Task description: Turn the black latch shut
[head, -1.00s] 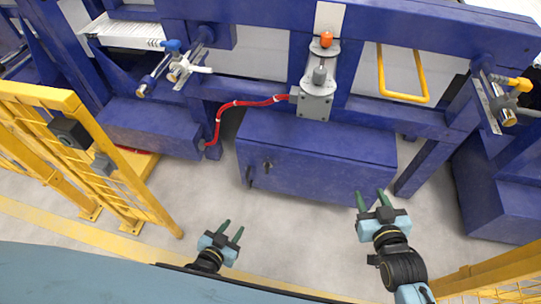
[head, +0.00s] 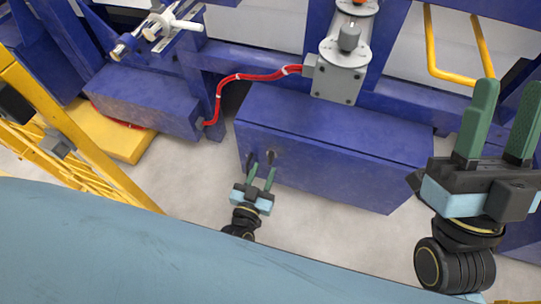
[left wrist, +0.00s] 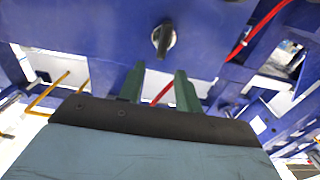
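The black latch (left wrist: 163,40) is a dark bar on a round grey base, on the front of a blue box. In the left wrist view its bar stands roughly upright. In the head view the latch (head: 271,155) is small, just past my left fingertips. My left gripper (head: 262,172) is open and empty, its two green fingers pointing at the box front. In the left wrist view the fingers (left wrist: 160,85) are spread below the latch, not around it. My right gripper (head: 507,100) is open and empty, raised large at the right.
The blue box (head: 330,165) stands under a grey fitting (head: 338,75) with a red cable (head: 240,77). A dark mark lies left of the latch; I cannot tell what it is. A yellow fence (head: 85,130) stands at the left. Yellow handle bars (head: 452,75) are behind my right gripper.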

